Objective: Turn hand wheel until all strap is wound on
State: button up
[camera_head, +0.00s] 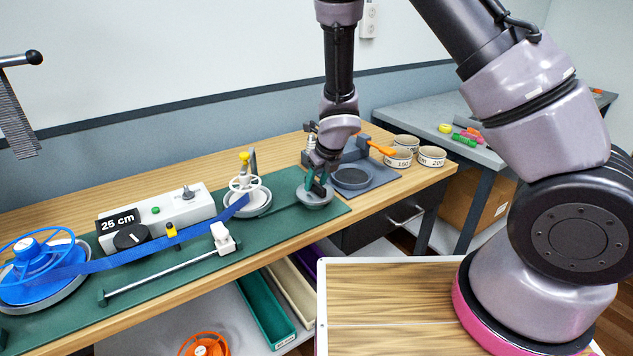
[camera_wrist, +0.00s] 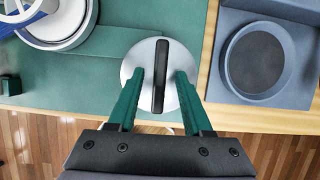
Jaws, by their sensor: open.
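A blue strap (camera_head: 140,255) runs along the green mat from a blue spoked wheel (camera_head: 38,262) at the left to a white spoked wheel with a yellow knob (camera_head: 245,183). Blue strap lies around the left reel, and a flat stretch shows between the two. My gripper (camera_head: 318,187) is over a silver disc (camera_head: 312,202) near the mat's right end. In the wrist view my gripper (camera_wrist: 160,82) is open, its green fingers on either side of the black bar (camera_wrist: 159,78) across the disc (camera_wrist: 137,62).
A white box with a "25 cm" label (camera_head: 118,219) and dial stands behind the strap. A metal rail with a white slider (camera_head: 223,238) lies in front. A grey tray with a round recess (camera_head: 355,178) sits right of the disc, near several white labelled rings (camera_head: 432,156).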

jog(key=shift+f, duration=0.1)
grip_shut()
jog(key=shift+a+m, duration=0.1)
jog(key=shift+m, duration=0.3)
